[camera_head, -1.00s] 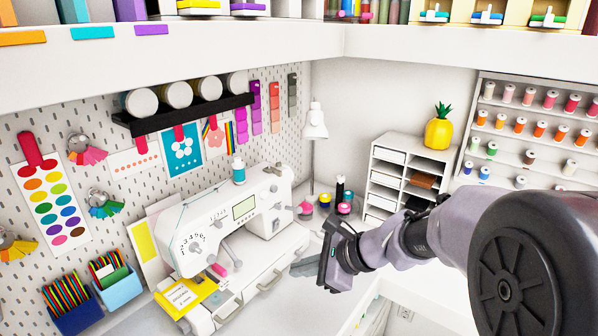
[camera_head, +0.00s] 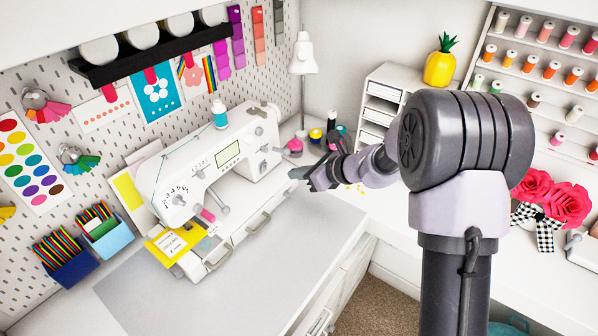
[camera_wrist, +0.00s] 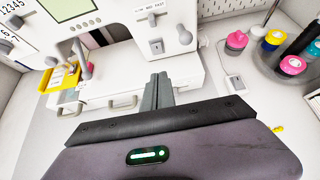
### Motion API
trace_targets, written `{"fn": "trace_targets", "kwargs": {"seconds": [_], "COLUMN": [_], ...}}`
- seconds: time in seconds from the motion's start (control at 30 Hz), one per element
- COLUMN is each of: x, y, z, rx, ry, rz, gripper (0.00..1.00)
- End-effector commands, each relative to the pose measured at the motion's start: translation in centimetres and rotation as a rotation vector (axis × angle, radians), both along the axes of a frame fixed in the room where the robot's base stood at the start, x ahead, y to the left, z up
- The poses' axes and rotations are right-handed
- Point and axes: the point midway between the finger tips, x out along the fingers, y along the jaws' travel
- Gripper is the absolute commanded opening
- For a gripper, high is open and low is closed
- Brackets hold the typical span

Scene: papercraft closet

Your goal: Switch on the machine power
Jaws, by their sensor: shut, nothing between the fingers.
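The white sewing machine (camera_head: 222,155) stands on the desk against the pegboard, with a small green screen, dials and levers on its front. In the wrist view its right end (camera_wrist: 165,30) shows a slider panel and a round knob (camera_wrist: 185,38).
Pink (camera_wrist: 236,42) and yellow lidded pots and a round holder of bottles stand right of the machine. A white shelf unit (camera_head: 380,105) with a pineapple stands behind. The grey desk mat (camera_head: 150,285) in front is clear.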

Motion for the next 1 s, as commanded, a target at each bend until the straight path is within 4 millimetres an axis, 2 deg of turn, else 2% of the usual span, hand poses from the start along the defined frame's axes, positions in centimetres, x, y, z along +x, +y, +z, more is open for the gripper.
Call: {"fn": "trace_targets", "kwargs": {"seconds": [0.23,0.43,0.6,0.87,1.0], "x": [2.7,4.6,5.2,5.2,5.3], "y": [3.7,6.0,6.7,6.7,6.9], "z": [-3.2,-2.4,-2.1,-2.1,-1.5], "rx": [0.0,-0.002,-0.001,-0.001,-0.019], "ry": [0.0,-0.001,-0.001,-0.001,0.015], "rz": [0.004,0.002,0.0,0.0,0.002], "gripper": [0.0,0.0,0.0,0.0,0.0]}}
